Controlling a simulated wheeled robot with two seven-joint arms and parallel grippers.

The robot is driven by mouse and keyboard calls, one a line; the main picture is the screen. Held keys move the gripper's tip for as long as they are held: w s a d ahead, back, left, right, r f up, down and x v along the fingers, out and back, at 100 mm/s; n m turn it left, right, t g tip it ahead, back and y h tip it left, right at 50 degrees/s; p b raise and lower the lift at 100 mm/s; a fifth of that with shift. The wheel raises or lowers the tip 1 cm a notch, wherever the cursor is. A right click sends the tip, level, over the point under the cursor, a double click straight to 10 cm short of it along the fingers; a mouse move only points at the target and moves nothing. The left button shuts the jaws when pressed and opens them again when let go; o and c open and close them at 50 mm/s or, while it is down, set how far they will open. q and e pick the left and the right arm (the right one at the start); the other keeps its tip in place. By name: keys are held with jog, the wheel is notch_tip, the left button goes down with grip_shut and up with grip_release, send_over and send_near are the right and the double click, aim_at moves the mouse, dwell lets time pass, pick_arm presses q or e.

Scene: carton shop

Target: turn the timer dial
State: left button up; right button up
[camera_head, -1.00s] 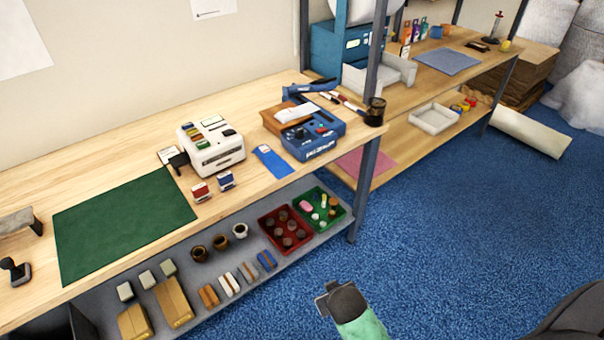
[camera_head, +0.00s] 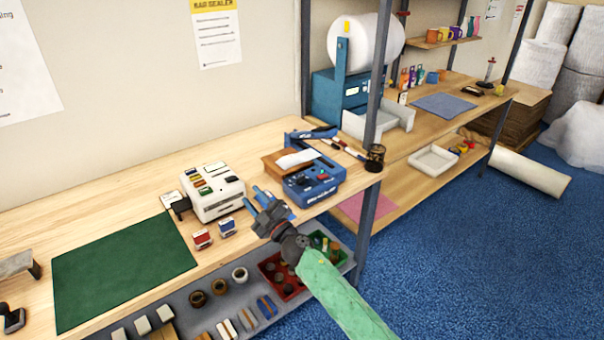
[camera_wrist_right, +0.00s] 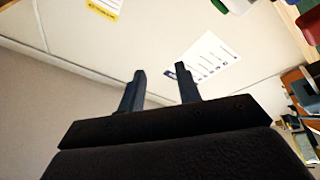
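The blue bag sealer (camera_head: 325,192) stands on the wooden bench near its right end. Its top panel carries small controls, with a dark knob (camera_head: 307,182) and a red part (camera_head: 322,177); which one is the timer dial is too small to tell. My right gripper (camera_head: 258,195) is above the bench's front edge, left of the sealer and apart from it. In the right wrist view its two fingers (camera_wrist_right: 160,75) are spread with nothing between them, pointing toward the wall. My left gripper is not in view.
A white label machine (camera_head: 215,195) and two small stamps (camera_head: 203,239) stand left of my gripper. A green mat (camera_head: 120,270) lies farther left.

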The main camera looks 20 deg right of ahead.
jog(key=w+a+n+g+y, duration=0.65)
jog(key=n+g, duration=0.25)
jog(key=n, duration=0.2)
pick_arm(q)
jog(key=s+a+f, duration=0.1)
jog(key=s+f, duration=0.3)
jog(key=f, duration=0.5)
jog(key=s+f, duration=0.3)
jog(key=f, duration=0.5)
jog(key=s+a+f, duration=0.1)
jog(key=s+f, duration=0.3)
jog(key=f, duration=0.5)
pick_arm(e)
jog(key=g+h, duration=1)
jog(key=h, duration=0.6)
send_over(302, 175)
jog(key=shift+s+a, duration=0.15)
jog(key=shift+a, duration=0.05)
jog(key=shift+s+d+r+g, duration=0.1)
jog(key=shift+d+g, duration=0.05)
jog(key=shift+g, duration=0.15)
notch_tip(302, 175, down, 6)
jog(key=p, duration=0.3)
jog(key=shift+f+p, duration=0.4)
jog(key=shift+f, duration=0.55)
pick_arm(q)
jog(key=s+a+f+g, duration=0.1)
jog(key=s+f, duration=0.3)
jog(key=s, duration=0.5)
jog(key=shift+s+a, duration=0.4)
